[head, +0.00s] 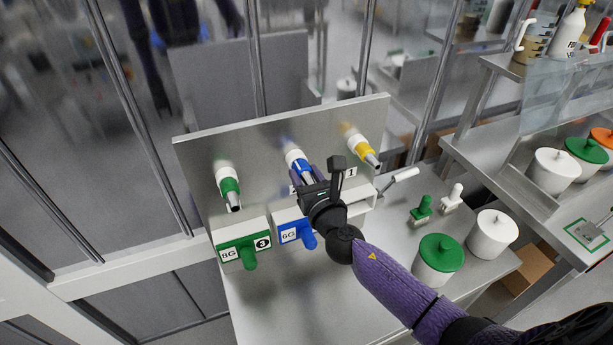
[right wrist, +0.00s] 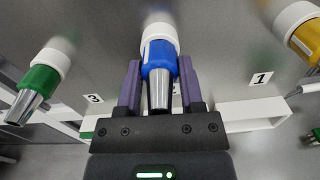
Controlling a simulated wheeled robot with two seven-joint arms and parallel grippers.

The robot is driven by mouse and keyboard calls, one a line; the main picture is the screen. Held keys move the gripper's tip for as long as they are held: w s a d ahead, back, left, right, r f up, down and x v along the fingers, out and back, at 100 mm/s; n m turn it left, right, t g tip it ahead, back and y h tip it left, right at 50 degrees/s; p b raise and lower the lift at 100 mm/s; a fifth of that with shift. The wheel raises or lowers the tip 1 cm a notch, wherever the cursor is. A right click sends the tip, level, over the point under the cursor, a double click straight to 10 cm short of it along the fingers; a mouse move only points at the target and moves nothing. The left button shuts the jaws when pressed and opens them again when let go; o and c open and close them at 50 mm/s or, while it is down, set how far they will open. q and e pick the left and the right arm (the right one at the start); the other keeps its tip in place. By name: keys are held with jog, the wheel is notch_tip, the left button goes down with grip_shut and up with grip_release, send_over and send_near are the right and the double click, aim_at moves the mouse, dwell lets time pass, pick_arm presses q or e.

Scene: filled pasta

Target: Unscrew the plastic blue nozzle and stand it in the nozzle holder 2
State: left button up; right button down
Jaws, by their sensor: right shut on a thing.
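The plastic blue nozzle (head: 298,161) has a blue collar and a metal tip and sits on a white fitting in the upright steel panel. It also shows in the right wrist view (right wrist: 159,62). My right gripper (head: 308,178) is shut on it, with one purple finger on each side of the collar in the right wrist view (right wrist: 160,75). Nozzle holder 2 (head: 290,232) is the blue-fronted box marked 6G below the panel, with a blue peg in front. My gripper hides part of it, and its number is not readable. My left gripper is not in view.
A green nozzle (head: 230,187) and a yellow nozzle (head: 363,148) flank the blue one on the panel (head: 265,125). A green holder marked 3 (head: 240,240) stands at left. Green-lidded (head: 438,252) and white (head: 493,232) pots stand right. The front table (head: 310,300) is clear.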

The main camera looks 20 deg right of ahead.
dwell(0.6)
grip_release()
jog(key=shift+w, duration=0.1)
dwell(0.9)
jog(key=s, duration=0.7)
jog(key=shift+a+p, duration=0.2)
jog(key=shift+p, duration=0.25)
